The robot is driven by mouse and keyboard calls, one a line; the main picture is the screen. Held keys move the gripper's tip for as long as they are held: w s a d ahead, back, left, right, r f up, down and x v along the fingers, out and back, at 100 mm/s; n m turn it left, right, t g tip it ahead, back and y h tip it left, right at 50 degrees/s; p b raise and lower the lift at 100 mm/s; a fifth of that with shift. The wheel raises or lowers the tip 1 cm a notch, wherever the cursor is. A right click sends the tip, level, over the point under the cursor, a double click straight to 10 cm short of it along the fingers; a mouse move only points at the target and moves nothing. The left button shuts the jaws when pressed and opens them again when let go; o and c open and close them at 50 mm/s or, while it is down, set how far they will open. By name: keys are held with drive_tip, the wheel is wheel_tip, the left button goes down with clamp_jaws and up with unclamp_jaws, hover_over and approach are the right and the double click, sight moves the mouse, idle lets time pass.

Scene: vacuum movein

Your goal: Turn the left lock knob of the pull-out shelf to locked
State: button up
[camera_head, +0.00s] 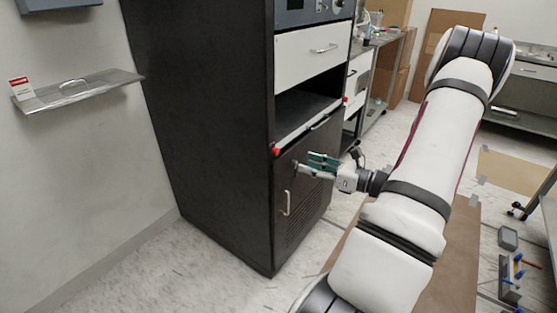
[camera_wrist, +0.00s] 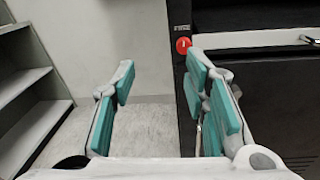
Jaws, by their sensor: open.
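The left lock knob (camera_head: 276,151) is small and red, at the left front corner of the pull-out shelf (camera_head: 303,127) in the black cabinet. The wrist view shows the knob (camera_wrist: 183,45) with a pale upright mark on its face, just left of the shelf's front edge (camera_wrist: 250,50). My gripper (camera_head: 303,164) is open and empty in front of the cabinet, a little below and right of the knob. In the wrist view my gripper (camera_wrist: 160,72) has teal-padded fingers spread apart. The knob appears beyond the right finger's tip, apart from it.
A second red knob (camera_head: 345,100) is at the shelf's right end. A white drawer (camera_head: 312,50) is above, and a lower door with a handle (camera_head: 286,203) is below. A wall shelf (camera_head: 80,92) hangs at left. The floor left of the cabinet is clear.

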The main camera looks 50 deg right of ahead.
sight(279, 152)
drive_tip(key=shift+m+t+h, duration=0.3)
drive_tip(key=shift+m+h, duration=0.6)
drive_tip(key=w, duration=0.4)
drive_tip(key=w+d+f+b, duration=0.1)
drive_tip(key=w, duration=0.3)
drive_tip(key=w+f+b, duration=0.1)
drive_tip(key=w, duration=0.3)
drive_tip(key=shift+d, duration=0.25)
clamp_jaws()
